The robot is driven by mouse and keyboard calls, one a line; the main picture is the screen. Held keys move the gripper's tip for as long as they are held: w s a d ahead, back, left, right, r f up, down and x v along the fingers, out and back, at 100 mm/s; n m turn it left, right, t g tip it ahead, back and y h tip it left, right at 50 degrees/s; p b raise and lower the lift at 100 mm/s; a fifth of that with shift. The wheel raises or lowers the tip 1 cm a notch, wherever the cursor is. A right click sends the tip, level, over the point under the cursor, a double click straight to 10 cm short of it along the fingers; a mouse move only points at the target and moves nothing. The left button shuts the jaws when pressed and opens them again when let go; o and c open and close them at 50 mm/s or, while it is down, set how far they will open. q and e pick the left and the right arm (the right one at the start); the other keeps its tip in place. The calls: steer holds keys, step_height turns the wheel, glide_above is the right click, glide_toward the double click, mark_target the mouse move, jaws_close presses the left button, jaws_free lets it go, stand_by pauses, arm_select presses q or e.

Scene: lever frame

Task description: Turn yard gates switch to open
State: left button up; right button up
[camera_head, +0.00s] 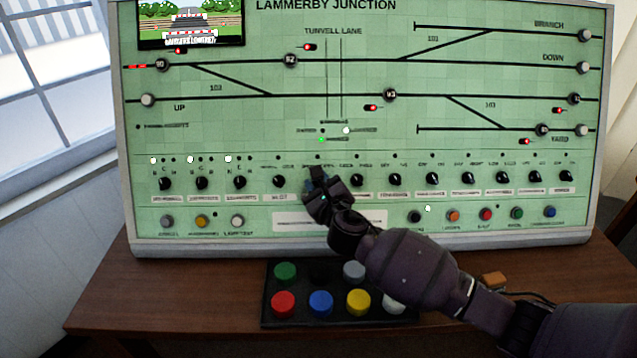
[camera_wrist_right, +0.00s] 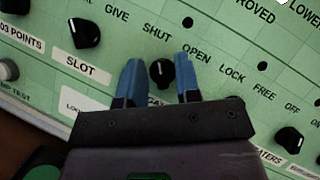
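The yard gates switch (camera_wrist_right: 161,73) is a small black rotary knob on the green panel. SHUT and OPEN are printed above it in the right wrist view, and its pale mark points toward SHUT. The label under it is mostly hidden, with only "GA" showing. My right gripper (camera_wrist_right: 159,60) is open, with one blue finger on each side of the knob and a visible gap on both sides. In the head view my right gripper (camera_head: 317,184) is at the panel's middle and hides the knob. My left gripper is in neither view.
A row of similar black knobs runs along the panel (camera_head: 230,130); the SLOT knob (camera_wrist_right: 84,33) is left of the fingers. Below are coloured push buttons. A black box (camera_head: 268,308) with several coloured buttons stands on the brown desk (camera_head: 180,300), under my right arm.

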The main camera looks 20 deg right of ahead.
steer(key=shift+m, duration=0.4)
steer(key=m+h, duration=0.2)
steer(key=m, duration=0.1)
steer(key=m+h, duration=0.1)
steer(key=m, duration=0.1)
steer(key=m+h, duration=0.2)
steer(key=m, duration=0.1)
steer(key=shift+m+h, duration=0.3)
steer(key=m+g+h, duration=0.1)
steer(key=m+h, duration=0.2)
steer(key=m, duration=0.2)
steer(key=shift+m+g+h, duration=0.55)
steer(key=shift+m, duration=0.7)
steer(key=shift+m+g+h, duration=0.55)
steer(key=shift+m, duration=0.7)
steer(key=shift+c, duration=0.2)
steer(key=o, duration=0.6)
